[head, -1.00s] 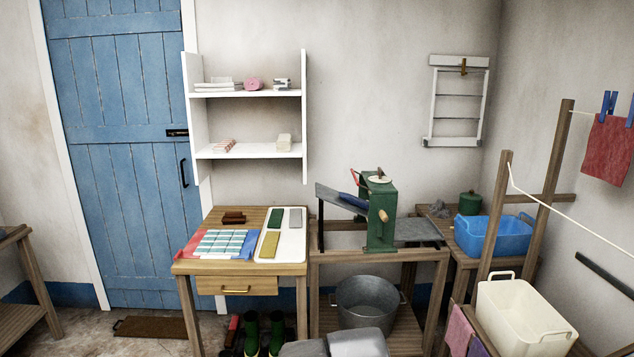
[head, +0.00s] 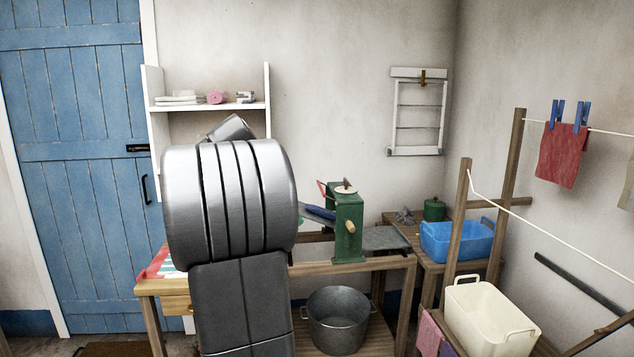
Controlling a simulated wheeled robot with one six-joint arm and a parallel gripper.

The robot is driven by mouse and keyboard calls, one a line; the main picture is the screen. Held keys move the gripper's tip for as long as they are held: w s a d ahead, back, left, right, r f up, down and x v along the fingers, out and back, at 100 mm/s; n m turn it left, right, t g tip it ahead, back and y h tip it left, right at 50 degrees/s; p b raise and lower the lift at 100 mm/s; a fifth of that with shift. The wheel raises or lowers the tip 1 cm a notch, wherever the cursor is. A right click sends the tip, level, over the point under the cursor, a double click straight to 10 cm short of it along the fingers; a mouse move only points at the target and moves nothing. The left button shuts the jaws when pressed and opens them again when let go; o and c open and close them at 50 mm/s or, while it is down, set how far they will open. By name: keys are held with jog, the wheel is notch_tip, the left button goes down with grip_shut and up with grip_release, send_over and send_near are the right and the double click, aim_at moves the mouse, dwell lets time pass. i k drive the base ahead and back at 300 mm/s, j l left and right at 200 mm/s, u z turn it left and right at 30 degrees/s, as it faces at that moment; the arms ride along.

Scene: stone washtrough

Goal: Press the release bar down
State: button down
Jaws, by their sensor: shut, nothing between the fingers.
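A green wringer (head: 347,238) stands on a wooden stand in the middle of the head view. A small red lever (head: 322,189) sticks up at its upper left; I cannot tell for certain whether this is the release bar. A pale disc with a dark knob (head: 345,188) tops it, and a wooden handle (head: 350,227) juts from its front. A blue roll (head: 320,212) lies at its left side on the feed board, which is partly hidden. My grey arm rises in front, left of the wringer. My gripper does not show.
A metal tub (head: 338,322) sits on the stand's lower shelf. A blue basin (head: 462,240) and a green pot (head: 434,210) stand at the right on a table. A cream tub (head: 490,315) and a clothesline frame (head: 512,170) are nearer.

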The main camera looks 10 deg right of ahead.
aim_at(319, 184)
jog(key=i+z, duration=0.1)
jog(key=i, duration=0.45)
jog(key=i+j+z, duration=0.1)
jog(key=i, duration=0.45)
jog(key=i+j+z, duration=0.1)
jog(key=i, duration=0.45)
jog(key=i+j, duration=0.25)
jog(key=i, duration=0.3)
jog(key=l+z, duration=0.05)
